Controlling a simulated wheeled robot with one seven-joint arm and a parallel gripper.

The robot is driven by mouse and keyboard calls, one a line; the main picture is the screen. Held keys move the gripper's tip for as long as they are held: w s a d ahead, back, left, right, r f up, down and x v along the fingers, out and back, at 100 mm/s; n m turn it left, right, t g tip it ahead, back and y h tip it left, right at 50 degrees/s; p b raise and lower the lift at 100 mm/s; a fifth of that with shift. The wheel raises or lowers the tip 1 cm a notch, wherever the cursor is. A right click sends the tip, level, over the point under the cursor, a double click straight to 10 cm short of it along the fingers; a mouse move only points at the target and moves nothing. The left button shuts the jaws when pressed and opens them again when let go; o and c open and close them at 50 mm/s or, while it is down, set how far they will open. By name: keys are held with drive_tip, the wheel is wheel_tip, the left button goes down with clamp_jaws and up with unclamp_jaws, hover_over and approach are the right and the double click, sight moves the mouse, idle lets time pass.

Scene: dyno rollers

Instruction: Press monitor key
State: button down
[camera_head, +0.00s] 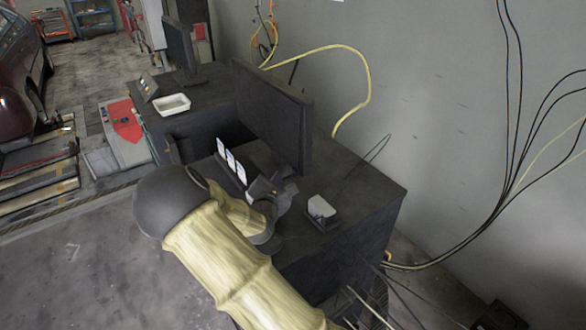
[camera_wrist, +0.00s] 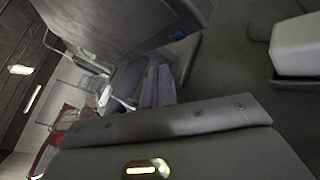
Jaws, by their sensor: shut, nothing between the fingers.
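A large dark monitor (camera_head: 272,112) stands on the black desk (camera_head: 365,190) near the wall. My gripper (camera_head: 277,180) is over the desk, close to the monitor's lower edge. In the wrist view, a big grey slab that looks like the monitor (camera_wrist: 120,22) fills the top, with a small blue spot (camera_wrist: 178,36) on its lower edge; I cannot tell whether this is the key. My gripper's two fingers (camera_wrist: 158,68) are side by side, shut and empty, just below that edge. I cannot tell whether they touch it.
A white-topped block (camera_head: 320,207) sits on the desk right of my gripper; it also shows in the wrist view (camera_wrist: 298,45). White cards (camera_head: 230,160) stand left of the gripper. A second monitor (camera_head: 180,47) and a white tray (camera_head: 172,104) are farther back. Cables hang along the wall.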

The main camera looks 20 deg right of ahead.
drive_tip(key=shift+s+a+p, duration=0.25)
drive_tip(key=shift+a+p, duration=0.1)
drive_tip(key=shift+a, duration=0.45)
drive_tip(key=shift+s+a+p, duration=0.25)
drive_tip(key=shift+a+p, duration=0.05)
drive_tip(key=shift+a, duration=0.5)
drive_tip(key=shift+d, duration=0.1)
